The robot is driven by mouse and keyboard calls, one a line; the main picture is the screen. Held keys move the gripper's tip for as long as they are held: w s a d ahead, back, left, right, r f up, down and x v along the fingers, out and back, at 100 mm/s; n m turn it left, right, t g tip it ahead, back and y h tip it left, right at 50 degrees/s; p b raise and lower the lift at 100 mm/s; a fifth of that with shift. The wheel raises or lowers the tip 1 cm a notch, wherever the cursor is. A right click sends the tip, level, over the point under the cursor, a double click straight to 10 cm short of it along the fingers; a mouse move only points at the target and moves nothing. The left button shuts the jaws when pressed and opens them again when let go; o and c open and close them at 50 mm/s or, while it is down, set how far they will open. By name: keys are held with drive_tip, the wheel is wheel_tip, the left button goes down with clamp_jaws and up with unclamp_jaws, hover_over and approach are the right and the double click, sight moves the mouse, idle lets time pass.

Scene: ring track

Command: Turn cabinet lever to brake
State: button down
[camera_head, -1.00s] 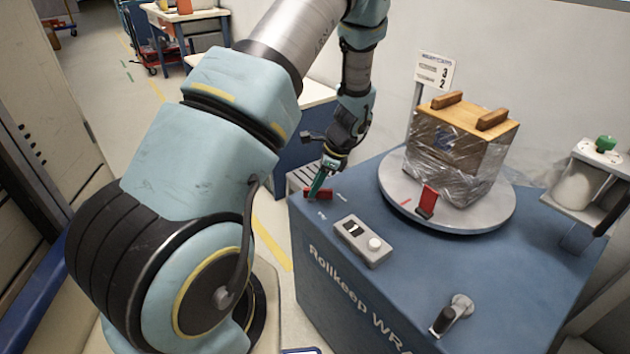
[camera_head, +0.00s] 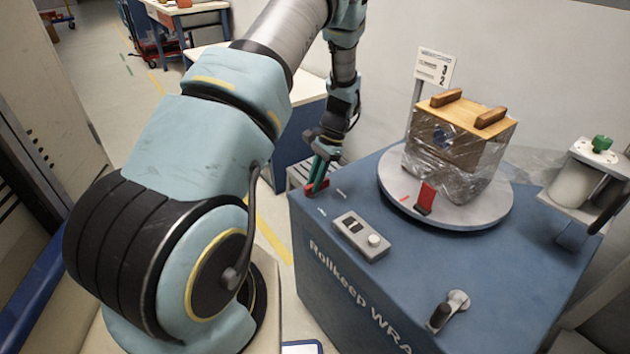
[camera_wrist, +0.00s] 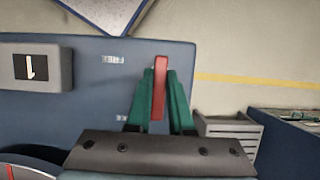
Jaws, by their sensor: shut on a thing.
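The red cabinet lever (camera_head: 317,188) sits at the left back corner of the blue cabinet top (camera_head: 420,270). My gripper (camera_head: 319,180) reaches down to it with its green fingers. In the wrist view the red lever (camera_wrist: 159,85) stands between the two green fingers of my gripper (camera_wrist: 159,92), which are shut on it. Its far end sticks out past the fingertips. Two small pale labels (camera_wrist: 113,59) are on the cabinet beside the lever, too small to read.
A turntable (camera_head: 395,192) on the cabinet carries a film-wrapped wooden box (camera_head: 455,150) and a red block (camera_head: 425,197). A grey control box (camera_head: 361,237) and a black-handled crank (camera_head: 449,312) are nearer the front. A film roll holder (camera_head: 580,185) stands at right.

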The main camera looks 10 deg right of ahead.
sight(326, 178)
idle(0.5)
drive_tip(key=c, duration=0.8)
unclamp_jaws()
drive_tip(key=b+v, duration=0.1)
drive_tip(key=v, duration=0.9)
drive_tip(key=shift+d+r, duration=0.2)
drive_tip(key=shift+r, duration=0.15)
drive_tip(key=shift+w, duration=0.1)
